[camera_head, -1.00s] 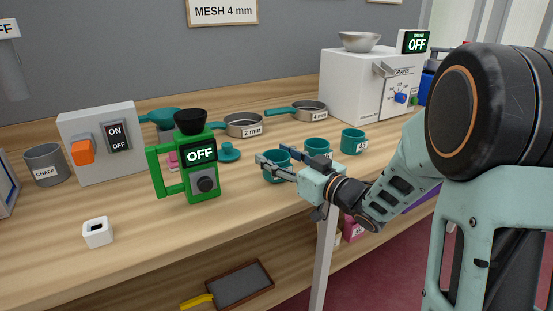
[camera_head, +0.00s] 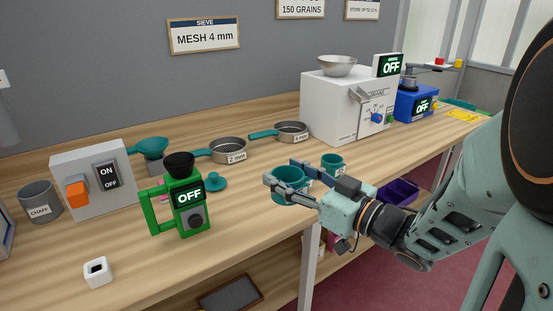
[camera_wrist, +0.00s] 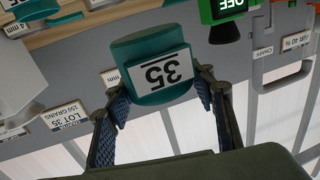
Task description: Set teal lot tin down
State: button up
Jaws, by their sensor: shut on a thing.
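My gripper (camera_head: 281,172) is shut on a teal tin (camera_head: 287,192), with one finger on each side of it. In the wrist view the tin (camera_wrist: 150,48) sits between the fingertips, and its white label reads 35, upside down. In the head view the tin is over the front part of the bench; whether it touches the top cannot be told. A second teal tin (camera_head: 332,164) stands just behind and to the right.
The wooden bench (camera_head: 130,235) has free room at the front left. A green meter reading OFF (camera_head: 188,205) stands left of my gripper. Sieves (camera_head: 228,150) and a white machine (camera_head: 330,110) are behind. A white block (camera_head: 97,271) lies at the front left.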

jog(key=shift+w+d+r, duration=0.1)
jog(key=shift+d+r, duration=0.1)
jog(key=w+d+f+m+t+h, duration=0.1)
jog(key=w+d+f+m+h, duration=0.2)
jog(key=w+h, duration=0.1)
jog(key=w+d+f+m+t+h, duration=0.2)
jog(key=w+d+f+m+h, duration=0.1)
jog(key=w+h, duration=0.1)
jog(key=w+d+f+m+t+h, duration=0.2)
jog(key=w+d+f+h, duration=0.2)
jog(key=shift+w+m, duration=0.2)
jog(key=shift+m, duration=0.2)
notch_tip(320, 180, up, 18)
jog(key=p, duration=1.7)
jog(key=shift+d+f+h, duration=0.2)
jog(key=shift+h, duration=0.2)
jog(key=shift+f, duration=0.1)
